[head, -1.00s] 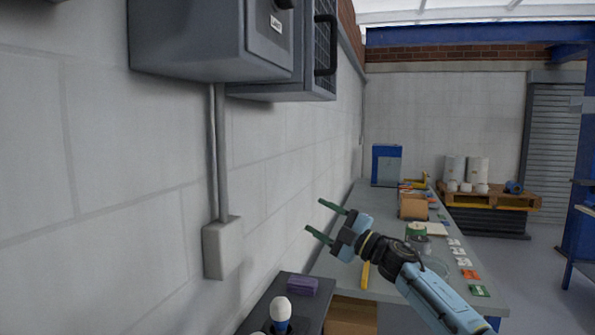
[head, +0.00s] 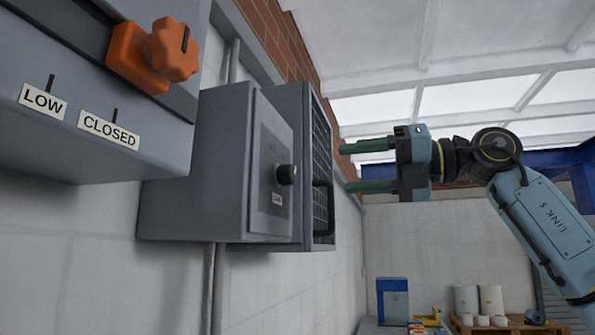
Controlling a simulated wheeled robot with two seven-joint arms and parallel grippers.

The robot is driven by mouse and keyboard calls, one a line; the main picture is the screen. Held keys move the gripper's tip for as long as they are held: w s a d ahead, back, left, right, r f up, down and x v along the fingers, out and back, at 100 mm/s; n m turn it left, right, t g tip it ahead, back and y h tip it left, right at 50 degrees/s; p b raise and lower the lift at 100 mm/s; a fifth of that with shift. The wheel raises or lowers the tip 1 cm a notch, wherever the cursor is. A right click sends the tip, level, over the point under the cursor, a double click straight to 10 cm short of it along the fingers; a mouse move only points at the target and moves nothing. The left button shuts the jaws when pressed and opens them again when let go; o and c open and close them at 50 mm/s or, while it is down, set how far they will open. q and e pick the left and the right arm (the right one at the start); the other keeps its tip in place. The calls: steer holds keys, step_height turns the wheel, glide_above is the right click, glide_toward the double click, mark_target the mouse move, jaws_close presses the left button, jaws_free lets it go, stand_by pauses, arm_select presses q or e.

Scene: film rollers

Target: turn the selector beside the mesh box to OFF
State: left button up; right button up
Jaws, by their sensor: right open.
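The mesh box (head: 321,140) hangs on the left wall, with a dark grid front and a black handle. Just nearer to me beside it is a grey box (head: 195,165) with a panel that carries a round black selector knob (head: 287,174). A small label (head: 277,199) sits below the knob, too small to read; I cannot tell the knob's setting. My right gripper (head: 349,167) is open and empty, its two green fingers pointing left toward the boxes. In the picture it is right of the mesh box, apart from the knob. My left gripper is not in view.
A nearer grey box (head: 90,110) at upper left has an orange star knob (head: 171,50) and labels reading LOW and CLOSED. A conduit (head: 208,285) runs down the wall. A blue machine (head: 392,299) and white rolls (head: 466,300) stand far below.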

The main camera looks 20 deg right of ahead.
mark_target(294, 173)
steer(key=p+x, duration=0.2)
steer(key=x, duration=0.8)
steer(key=shift+w+a, duration=0.2)
steer(key=shift+a, duration=0.05)
steer(key=c, duration=1)
steer(key=shift+o, duration=0.2)
